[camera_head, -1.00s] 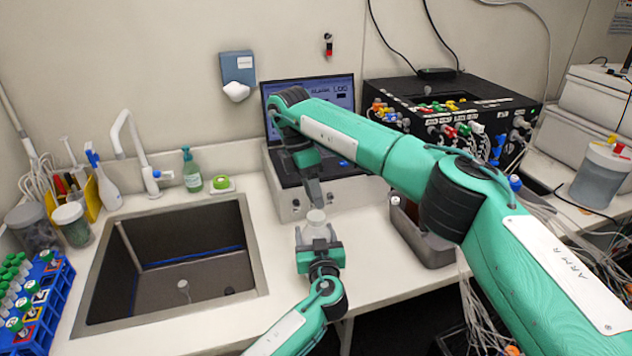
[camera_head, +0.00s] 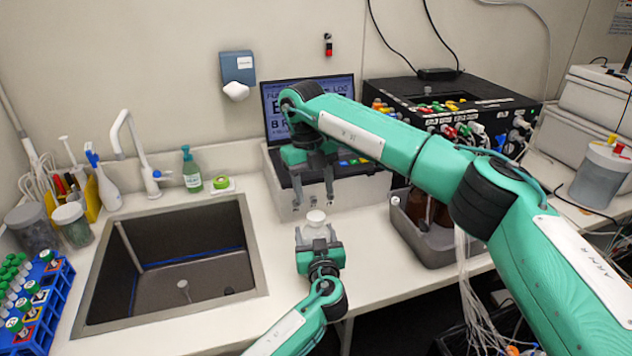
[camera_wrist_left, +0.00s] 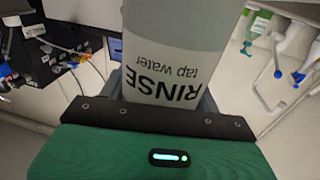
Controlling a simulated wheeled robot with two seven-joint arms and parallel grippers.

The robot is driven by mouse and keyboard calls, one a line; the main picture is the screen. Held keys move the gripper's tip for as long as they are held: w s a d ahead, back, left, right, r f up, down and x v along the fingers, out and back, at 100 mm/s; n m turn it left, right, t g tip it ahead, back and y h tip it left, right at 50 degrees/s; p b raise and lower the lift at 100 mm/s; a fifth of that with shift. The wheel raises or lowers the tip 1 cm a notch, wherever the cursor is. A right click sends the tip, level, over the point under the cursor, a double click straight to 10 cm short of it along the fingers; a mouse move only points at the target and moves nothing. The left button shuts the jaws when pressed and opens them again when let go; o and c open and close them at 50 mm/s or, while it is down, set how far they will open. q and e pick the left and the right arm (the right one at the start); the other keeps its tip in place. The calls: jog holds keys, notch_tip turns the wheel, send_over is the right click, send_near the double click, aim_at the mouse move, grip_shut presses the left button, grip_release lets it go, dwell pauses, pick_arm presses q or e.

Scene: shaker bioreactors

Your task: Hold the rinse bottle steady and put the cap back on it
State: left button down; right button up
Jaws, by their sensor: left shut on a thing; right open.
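The rinse bottle (camera_head: 312,234) is a small whitish bottle standing upright on the counter near its front edge. My left gripper (camera_head: 317,243) is shut on its body from the front. In the left wrist view the bottle (camera_wrist_left: 175,45) fills the middle between the fingers, its "RINSE tap water" label upside down. A white cap (camera_head: 316,217) sits at the bottle's top; I cannot tell how tightly it is seated. My right gripper (camera_head: 313,197) is open and empty, fingers pointing down just above and behind the cap. The cap is out of the left wrist view.
A sink (camera_head: 180,265) lies left of the bottle. A grey box (camera_head: 345,193) with a laptop (camera_head: 340,90) stands behind it. A grey bin (camera_head: 430,245) with brown bottles is at the right. A blue tube rack (camera_head: 45,310) is far left.

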aim_at(316, 215)
jog(key=n, duration=0.3)
jog(key=shift+s+r, duration=0.1)
jog(key=shift+r, duration=0.05)
jog(key=n, duration=0.5)
jog(key=shift+s+d+r+t+y, duration=0.1)
jog(key=shift+r+t+y, duration=0.15)
jog(key=shift+t+y, duration=0.05)
jog(key=n, duration=0.4)
jog(key=shift+s+r+n, duration=0.1)
jog(key=shift+r+n, duration=0.15)
jog(key=shift+n, duration=0.15)
jog(key=n, duration=0.3)
jog(key=shift+s+d+r+n+y, duration=0.1)
jog(key=shift+r+n+y, duration=0.1)
jog(key=shift+n+y, duration=0.1)
jog(key=shift+f, duration=4)
